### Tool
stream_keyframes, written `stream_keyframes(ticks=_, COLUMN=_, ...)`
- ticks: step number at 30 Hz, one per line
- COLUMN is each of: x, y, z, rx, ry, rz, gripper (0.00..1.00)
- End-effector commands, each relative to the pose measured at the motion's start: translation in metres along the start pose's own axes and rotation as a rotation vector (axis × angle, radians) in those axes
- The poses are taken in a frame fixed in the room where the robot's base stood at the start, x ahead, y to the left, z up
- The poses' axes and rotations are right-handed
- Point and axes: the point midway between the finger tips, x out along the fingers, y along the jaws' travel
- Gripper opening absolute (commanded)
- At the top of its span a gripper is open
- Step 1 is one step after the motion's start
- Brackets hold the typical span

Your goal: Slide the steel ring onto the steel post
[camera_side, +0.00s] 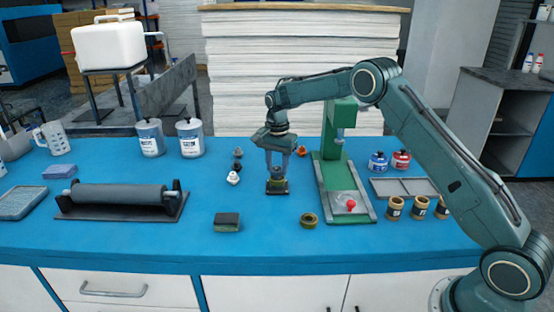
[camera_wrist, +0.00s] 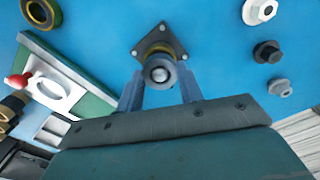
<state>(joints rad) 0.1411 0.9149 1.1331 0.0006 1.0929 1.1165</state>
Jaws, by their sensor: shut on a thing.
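The steel post stands on a dark square base plate (camera_wrist: 152,42) on the blue table, with a brass-coloured collar (camera_wrist: 180,51) low around it. The base with its brass band (camera_side: 277,188) also shows in the side view, directly below my gripper (camera_side: 277,172). My gripper (camera_wrist: 160,80) is shut on a small grey round piece, which looks like the steel ring (camera_wrist: 152,80), over the post. A bright rounded tip shows inside the ring. I cannot tell how far the ring is down the post. The fingers hide its sides.
A green press (camera_side: 335,180) stands close to the right of my gripper. Several small nuts, including a white one (camera_side: 233,179), lie to the left. A loose brass ring (camera_side: 309,221) and a dark-topped block (camera_side: 227,222) lie in front, with clear table between.

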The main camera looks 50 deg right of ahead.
Motion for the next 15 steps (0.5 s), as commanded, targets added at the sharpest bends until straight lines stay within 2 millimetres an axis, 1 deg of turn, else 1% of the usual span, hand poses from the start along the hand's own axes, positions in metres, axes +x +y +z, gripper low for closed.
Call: stream_keyframes(ticks=15, x=0.0072, y=0.0001, z=0.0001, rx=0.000, ry=0.000, rz=0.000, gripper=0.11)
